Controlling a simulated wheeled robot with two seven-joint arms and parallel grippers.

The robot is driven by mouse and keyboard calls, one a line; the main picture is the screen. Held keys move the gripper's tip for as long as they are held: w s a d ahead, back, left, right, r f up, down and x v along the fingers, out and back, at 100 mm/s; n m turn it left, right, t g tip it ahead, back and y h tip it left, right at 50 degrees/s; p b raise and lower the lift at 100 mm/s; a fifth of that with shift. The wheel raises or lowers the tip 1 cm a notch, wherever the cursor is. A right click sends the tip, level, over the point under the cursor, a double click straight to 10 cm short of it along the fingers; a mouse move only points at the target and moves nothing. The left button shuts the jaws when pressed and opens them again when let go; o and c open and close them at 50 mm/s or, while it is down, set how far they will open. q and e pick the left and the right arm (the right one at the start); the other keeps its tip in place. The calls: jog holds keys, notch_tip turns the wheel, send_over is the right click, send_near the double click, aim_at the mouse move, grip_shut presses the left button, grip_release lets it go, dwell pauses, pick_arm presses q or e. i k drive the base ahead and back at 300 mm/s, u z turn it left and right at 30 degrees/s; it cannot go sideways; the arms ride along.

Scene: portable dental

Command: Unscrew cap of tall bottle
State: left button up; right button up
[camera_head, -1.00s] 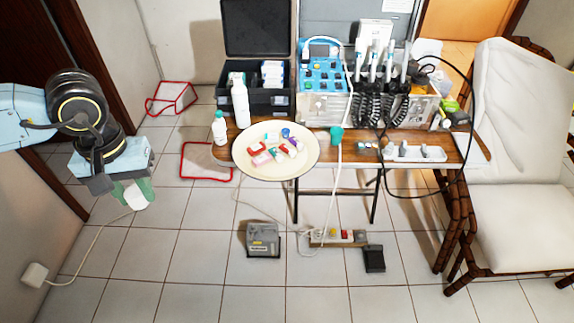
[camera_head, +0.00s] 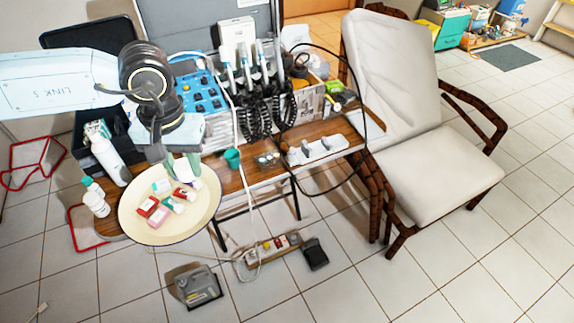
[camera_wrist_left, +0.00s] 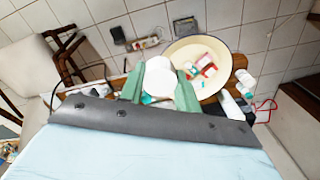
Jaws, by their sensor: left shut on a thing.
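The tall white bottle (camera_head: 105,157) stands at the left of the table, just behind the round tray (camera_head: 190,222), leaning in the picture. Its top is too small to tell whether a cap is on. A shorter white bottle with a teal cap (camera_head: 95,202) stands in front of it. My left gripper (camera_head: 183,168) is over the back edge of the tray, right of the tall bottle. In the left wrist view, its green fingers (camera_wrist_left: 160,82) are shut on a smooth white thing (camera_wrist_left: 160,75); whether it is a cap, I cannot tell. My right gripper is not in view.
The cream tray holds several small red, white and teal packs (camera_head: 160,205). A black case (camera_head: 88,135) stands behind the bottles. A blue dental unit (camera_head: 205,95) with hoses and a teal cup (camera_head: 232,158) are to the right. A cushioned chair (camera_head: 440,175) stands farther right.

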aim_at(102, 148)
jog(key=z, duration=0.25)
jog(key=i, duration=0.85)
jog(key=u, duration=0.1)
